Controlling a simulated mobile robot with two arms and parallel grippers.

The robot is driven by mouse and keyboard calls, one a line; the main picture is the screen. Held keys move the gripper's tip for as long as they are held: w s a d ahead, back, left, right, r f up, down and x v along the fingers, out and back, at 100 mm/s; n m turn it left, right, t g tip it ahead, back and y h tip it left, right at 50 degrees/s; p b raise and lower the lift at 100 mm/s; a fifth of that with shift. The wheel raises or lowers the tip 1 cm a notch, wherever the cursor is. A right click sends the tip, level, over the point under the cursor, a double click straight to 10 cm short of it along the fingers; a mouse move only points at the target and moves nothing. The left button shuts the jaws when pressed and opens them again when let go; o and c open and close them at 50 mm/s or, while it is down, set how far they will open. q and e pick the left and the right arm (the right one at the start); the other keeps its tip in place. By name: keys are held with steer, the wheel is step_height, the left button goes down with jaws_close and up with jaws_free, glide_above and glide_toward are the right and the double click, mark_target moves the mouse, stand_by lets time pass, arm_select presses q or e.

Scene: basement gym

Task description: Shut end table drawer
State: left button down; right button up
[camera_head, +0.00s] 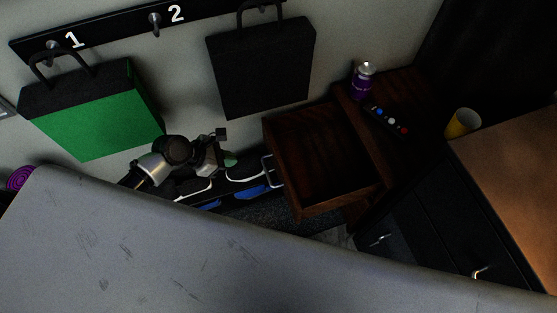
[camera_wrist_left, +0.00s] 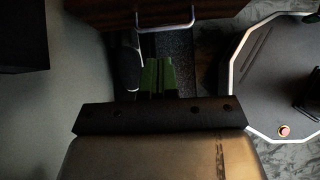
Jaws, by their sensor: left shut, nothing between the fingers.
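The dark wooden end table (camera_head: 405,88) stands against the wall in the head view. Its drawer (camera_head: 325,165) is pulled out toward the left, and its inside looks empty. The metal handle (camera_head: 267,171) is on the drawer's left-facing front. My left gripper (camera_head: 230,159) is to the left of the drawer front, close to the handle and apart from it in the picture. In the left wrist view its green fingers (camera_wrist_left: 159,77) are together with nothing between them. The drawer front (camera_wrist_left: 125,12) and handle (camera_wrist_left: 166,28) show above the fingers there. My right gripper is not in view.
A yellow cup (camera_head: 462,123) stands on the brown-topped black cabinet (camera_head: 510,150). A scuffed grey surface (camera_head: 150,245) fills the foreground. Shoes (camera_head: 248,171) lie below the hanging bags (camera_head: 262,70).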

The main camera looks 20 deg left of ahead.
arm_select(q)
steer(key=b, duration=0.3)
glide_toward(277, 161)
steer(key=x, duration=0.5)
steer(key=shift+s+a+f, duration=0.1)
steer(key=shift+s+f, duration=0.05)
steer(key=shift+f, duration=0.3)
steer(key=shift+w+d, duration=0.35)
steer(key=shift+d, duration=0.2)
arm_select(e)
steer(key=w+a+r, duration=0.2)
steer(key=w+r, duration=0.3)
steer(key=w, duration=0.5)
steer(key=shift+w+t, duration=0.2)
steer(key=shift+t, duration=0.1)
